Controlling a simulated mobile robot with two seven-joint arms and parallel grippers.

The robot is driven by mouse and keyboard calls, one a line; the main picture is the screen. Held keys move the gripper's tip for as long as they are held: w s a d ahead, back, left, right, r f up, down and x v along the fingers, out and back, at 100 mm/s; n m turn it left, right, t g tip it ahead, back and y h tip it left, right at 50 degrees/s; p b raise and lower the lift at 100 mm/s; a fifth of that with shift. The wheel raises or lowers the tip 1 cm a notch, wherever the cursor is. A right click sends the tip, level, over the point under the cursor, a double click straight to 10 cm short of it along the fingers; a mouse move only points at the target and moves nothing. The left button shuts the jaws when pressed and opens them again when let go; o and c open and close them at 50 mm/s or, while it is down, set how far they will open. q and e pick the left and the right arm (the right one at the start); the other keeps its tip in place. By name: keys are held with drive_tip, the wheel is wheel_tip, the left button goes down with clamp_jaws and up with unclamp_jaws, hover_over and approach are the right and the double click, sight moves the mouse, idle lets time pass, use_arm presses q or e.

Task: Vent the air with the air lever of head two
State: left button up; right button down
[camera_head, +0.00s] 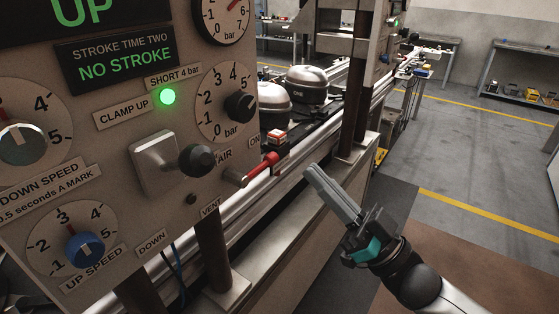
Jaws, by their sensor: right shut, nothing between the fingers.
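The grey control panel (120,170) fills the left of the head view. At its right edge, the air lever (262,166) has a red handle on a metal pivot. It points up and right, toward the "ON" label (255,141) beside the "AIR" label (224,155). The "VENT" label (210,208) is below and left of the pivot. My right gripper (312,172) is shut and empty, to the right of the red handle and apart from it. Its fingers point up and left. My left gripper is not in view.
A black ball-knobbed lever (198,160) sits left of the air lever. A green lamp (167,97) is lit, and the display (125,58) reads "NO STROKE". Compressors (307,84) stand on the conveyor behind. Open floor (455,150) lies at right.

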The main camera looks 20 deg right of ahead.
sight(260, 168)
drive_tip(key=x, duration=0.8)
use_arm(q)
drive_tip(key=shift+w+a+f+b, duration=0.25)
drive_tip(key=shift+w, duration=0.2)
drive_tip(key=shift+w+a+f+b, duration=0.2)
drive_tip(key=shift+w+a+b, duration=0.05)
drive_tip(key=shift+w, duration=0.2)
use_arm(e)
drive_tip(key=f, duration=0.4)
drive_tip(key=shift+w+a, duration=0.25)
drive_tip(key=shift+w, duration=0.15)
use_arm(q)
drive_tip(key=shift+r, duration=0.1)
